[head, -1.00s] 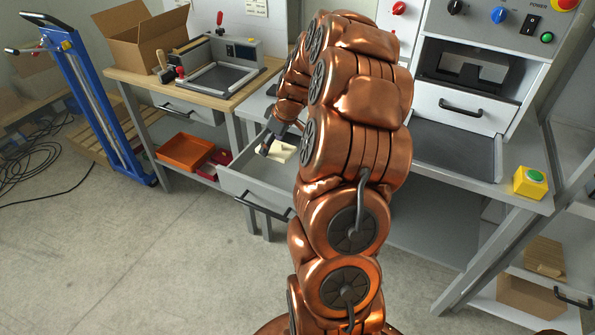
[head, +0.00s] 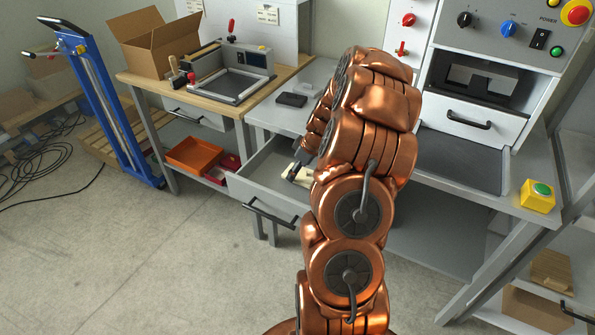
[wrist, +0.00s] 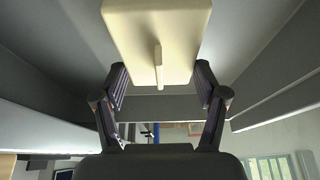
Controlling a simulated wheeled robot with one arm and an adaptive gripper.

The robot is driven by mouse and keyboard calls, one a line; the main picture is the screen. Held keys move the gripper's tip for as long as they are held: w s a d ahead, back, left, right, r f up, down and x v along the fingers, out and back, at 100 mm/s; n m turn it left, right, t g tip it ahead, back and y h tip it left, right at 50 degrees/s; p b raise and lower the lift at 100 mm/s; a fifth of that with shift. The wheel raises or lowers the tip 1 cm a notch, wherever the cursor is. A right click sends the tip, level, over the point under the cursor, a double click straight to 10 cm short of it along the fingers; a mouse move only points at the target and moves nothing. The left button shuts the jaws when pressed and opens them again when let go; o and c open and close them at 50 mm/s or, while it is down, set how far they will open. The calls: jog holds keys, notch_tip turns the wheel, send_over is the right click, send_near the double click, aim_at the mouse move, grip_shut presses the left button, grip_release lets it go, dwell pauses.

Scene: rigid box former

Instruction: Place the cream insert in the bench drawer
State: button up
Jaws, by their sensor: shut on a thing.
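The cream insert (wrist: 128,35) is a flat plate with a thin raised rib, close up in the wrist view. My gripper (wrist: 160,72) has a dark finger at each side of it and is shut on it. In the head view, my gripper (head: 294,170) is over the open bench drawer (head: 262,176), with part of the cream insert (head: 304,174) showing beside it. My copper arm hides the drawer's right side. I cannot tell whether the insert touches the drawer floor.
The drawer's black handle (head: 270,212) faces front. A dark flat object (head: 291,99) lies on the bench above. A wooden bench with a cardboard box (head: 150,45) stands left. A yellow button box (head: 537,195) sits at right. The floor in front is clear.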

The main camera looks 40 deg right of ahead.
jog(key=shift+f, duration=0.8)
jog(key=shift+f, duration=0.15)
jog(key=o, duration=0.8)
